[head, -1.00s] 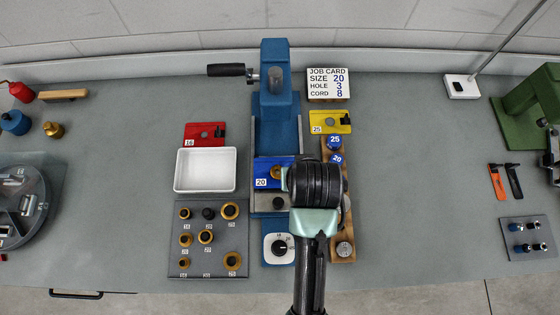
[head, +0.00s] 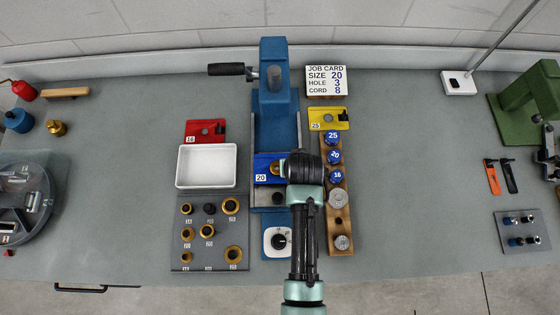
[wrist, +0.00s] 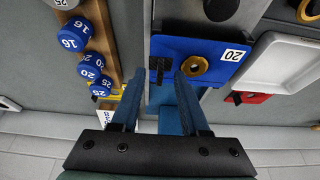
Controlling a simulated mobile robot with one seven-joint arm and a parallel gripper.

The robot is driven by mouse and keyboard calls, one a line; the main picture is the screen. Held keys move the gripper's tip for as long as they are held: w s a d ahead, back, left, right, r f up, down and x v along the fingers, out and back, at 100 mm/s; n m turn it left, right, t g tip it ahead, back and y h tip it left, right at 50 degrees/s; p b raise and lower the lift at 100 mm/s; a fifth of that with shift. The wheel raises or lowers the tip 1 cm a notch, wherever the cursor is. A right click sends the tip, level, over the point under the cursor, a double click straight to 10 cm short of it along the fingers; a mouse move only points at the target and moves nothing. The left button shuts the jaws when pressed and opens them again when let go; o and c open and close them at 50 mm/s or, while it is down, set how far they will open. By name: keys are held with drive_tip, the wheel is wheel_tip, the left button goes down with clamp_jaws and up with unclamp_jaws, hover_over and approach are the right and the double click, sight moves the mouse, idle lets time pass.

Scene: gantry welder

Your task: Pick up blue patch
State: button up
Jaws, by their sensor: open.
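The blue patch (head: 262,178) is a flat blue plate marked 20. It lies across the blue press in the middle of the bench, with a brass ring on it. In the wrist view the blue patch (wrist: 222,48) is just beyond my fingertips, with the brass ring near its middle and a small black part on its left. My gripper (wrist: 158,80) is open and empty, its two fingers apart and pointing toward the patch edge. No contact can be made out. In the head view my wrist covers the right end of the patch.
A white tray (head: 207,184) and a red plate marked 16 (head: 205,128) stand left of the press. A wooden rack (head: 339,222) with blue numbered knobs is close on the right. A yellow plate (head: 329,118) lies behind it.

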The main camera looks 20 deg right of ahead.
drive_tip(key=shift+w+f, duration=0.15)
drive_tip(key=shift+f, duration=0.15)
clamp_jaws()
drive_tip(key=shift+r, duration=0.1)
